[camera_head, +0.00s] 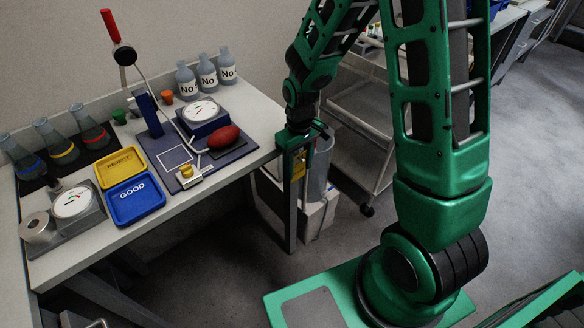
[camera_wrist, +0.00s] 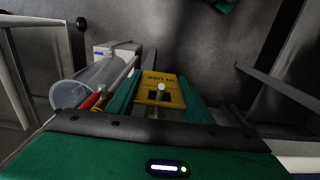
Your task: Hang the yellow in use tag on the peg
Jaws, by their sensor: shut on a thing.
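The yellow tag (camera_wrist: 172,97), with its dark lettering upside down, shows between the green fingers of my gripper (camera_wrist: 158,100) in the wrist view. In the head view my gripper (camera_head: 299,150) points down just off the table's right corner, shut on the yellow tag (camera_head: 298,166), which hangs below it. A pale round spot (camera_wrist: 161,87) shows at the tag's middle in the wrist view, with a grey stub below it. I cannot tell whether this is the peg or part of the tag. I make out no other peg.
A grey bin (camera_head: 318,165) stands close behind my gripper, with a wire cart (camera_head: 360,125) beyond. The floor (camera_head: 240,270) in front is clear.

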